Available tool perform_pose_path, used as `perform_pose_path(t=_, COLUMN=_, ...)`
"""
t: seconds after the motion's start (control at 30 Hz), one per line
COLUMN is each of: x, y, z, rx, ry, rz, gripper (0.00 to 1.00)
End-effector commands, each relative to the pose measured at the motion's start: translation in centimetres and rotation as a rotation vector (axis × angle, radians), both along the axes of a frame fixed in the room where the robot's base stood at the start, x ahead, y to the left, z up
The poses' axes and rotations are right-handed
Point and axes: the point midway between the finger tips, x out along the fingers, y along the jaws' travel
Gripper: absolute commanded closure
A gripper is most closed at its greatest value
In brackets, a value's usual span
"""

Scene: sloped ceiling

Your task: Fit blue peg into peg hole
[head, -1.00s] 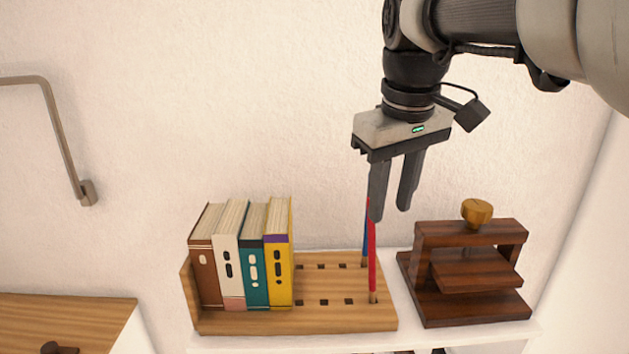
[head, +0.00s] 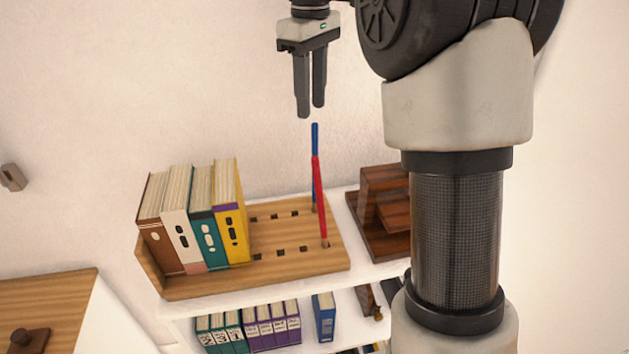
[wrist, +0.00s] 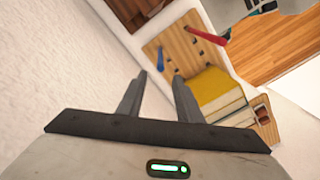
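The blue peg (head: 315,139) stands upright at the right end of the wooden board's back row, partly hidden behind the red peg (head: 318,190). Its foot is mostly hidden, so I cannot tell how deep it sits. The red peg stands at the right end of the front row. The wooden board (head: 290,262) has two rows of dark square holes (head: 277,251). My gripper (head: 311,110) is open and empty, pointing down above the blue peg's top. In the wrist view, the blue peg (wrist: 160,60) appears beyond the gap between my fingertips (wrist: 159,75).
Several books (head: 193,230) stand on the board's left part. A dark wooden press (head: 372,220) stands to the right, partly hidden by my arm. The board rests on a white shelf (head: 200,312) with binders below. A wall rises behind. A wooden surface (head: 60,305) lies at lower left.

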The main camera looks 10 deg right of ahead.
Motion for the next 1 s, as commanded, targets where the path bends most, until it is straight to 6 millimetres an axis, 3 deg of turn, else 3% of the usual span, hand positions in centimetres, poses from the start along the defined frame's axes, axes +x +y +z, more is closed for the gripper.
perform_pose_path(t=0.1, x=-0.1, y=0.0, z=-2.0, rx=0.000, ry=0.001, rz=-0.001, gripper=0.68)
perform_pose_path(t=0.37, x=-0.2, y=-0.2, z=-3.8, rx=0.000, ry=0.000, rz=-0.001, gripper=0.68)
perform_pose_path(t=0.63, x=-0.7, y=-0.6, z=-7.6, rx=0.000, ry=0.000, rz=-0.001, gripper=0.68)
perform_pose_path(t=0.93, x=-0.6, y=-0.6, z=-8.2, rx=0.000, ry=-0.001, rz=-0.001, gripper=0.68)
perform_pose_path(t=1.0, x=-0.6, y=-0.6, z=-8.1, rx=0.000, ry=-0.001, rz=-0.001, gripper=0.76)
